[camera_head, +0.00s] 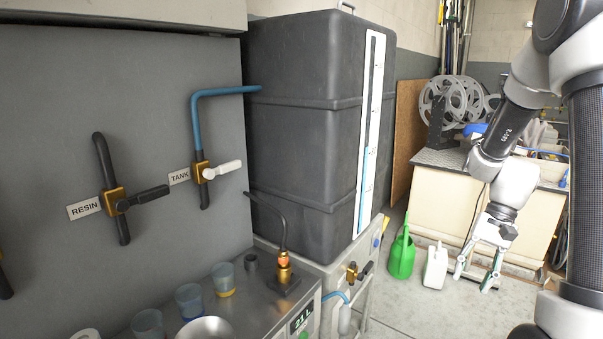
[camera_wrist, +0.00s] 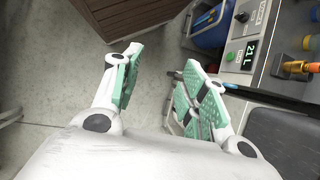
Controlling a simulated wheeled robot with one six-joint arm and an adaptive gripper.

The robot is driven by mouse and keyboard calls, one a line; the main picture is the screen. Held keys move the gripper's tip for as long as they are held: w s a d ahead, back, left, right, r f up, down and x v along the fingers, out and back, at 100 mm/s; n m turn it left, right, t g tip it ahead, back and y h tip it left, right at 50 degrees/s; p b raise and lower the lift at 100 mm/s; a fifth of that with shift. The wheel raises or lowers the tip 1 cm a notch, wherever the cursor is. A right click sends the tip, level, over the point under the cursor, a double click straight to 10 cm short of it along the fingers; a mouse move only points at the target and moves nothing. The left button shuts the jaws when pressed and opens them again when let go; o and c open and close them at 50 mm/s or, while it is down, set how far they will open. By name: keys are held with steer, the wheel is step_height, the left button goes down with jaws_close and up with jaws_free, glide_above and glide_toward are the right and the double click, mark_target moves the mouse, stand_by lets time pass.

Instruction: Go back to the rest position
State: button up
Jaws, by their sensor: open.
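My gripper (camera_head: 474,276) hangs at the right of the head view, pointing down over the floor in front of a cream cabinet. In the wrist view my gripper (camera_wrist: 165,92) shows two green-padded fingers spread apart. My arm comes down from the upper right corner.
A black tank (camera_head: 305,130) stands mid-view beside a steel counter (camera_head: 265,310) with several cups. A green watering can (camera_head: 401,255) and a white jug (camera_head: 435,266) stand on the floor. A brown slatted box (camera_wrist: 125,15) shows in the wrist view.

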steer(key=s+a+r+n+t+h, duration=0.1)
steer(key=s+r+n+t+h, duration=0.1)
steer(key=s+r, duration=0.4)
steer(key=s+a+r+n+t+h, duration=0.1)
steer(key=s+r+n+t, duration=0.4)
steer(key=r, duration=0.8)
steer(key=shift+s+a+r+t+h, duration=0.2)
steer(key=shift+s+t+h, duration=0.1)
steer(key=shift+s+h, duration=0.45)
